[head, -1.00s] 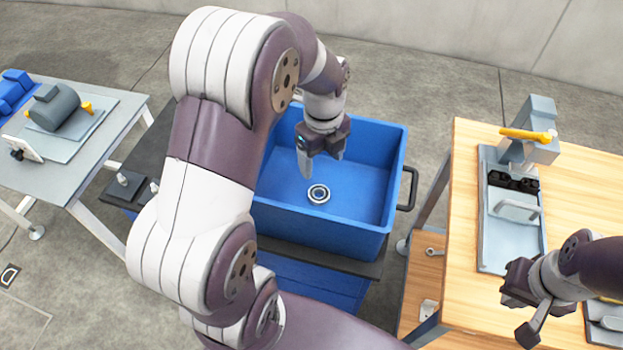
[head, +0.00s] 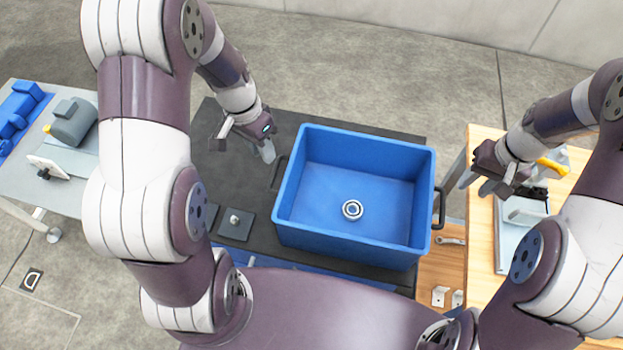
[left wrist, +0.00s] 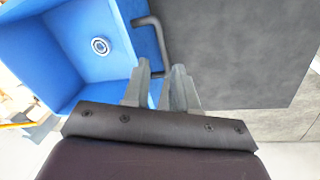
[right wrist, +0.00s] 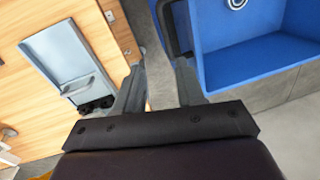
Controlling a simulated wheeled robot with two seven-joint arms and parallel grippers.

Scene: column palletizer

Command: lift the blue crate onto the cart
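The blue crate (head: 395,250) stands upright on a wide dark flat top (head: 310,120); I cannot tell from the frames whether this top is the cart. A small metal ring (head: 352,209) lies on the crate floor. The crate has a dark left handle (left wrist: 157,38) and a dark right handle (head: 440,208). My left gripper (head: 243,146) is open and empty, just left of the left handle. My right gripper (head: 488,182) is open, right of the right handle, which also shows beside its fingertips in the right wrist view (right wrist: 171,28). Neither gripper visibly holds a handle.
A wooden workbench (head: 480,240) with a grey fixture (head: 508,250) stands at right, under my right gripper. A grey table (head: 25,170) with a machine part (head: 73,120) stands at left. A small dark plate (head: 236,225) lies left of the crate. Behind is open floor.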

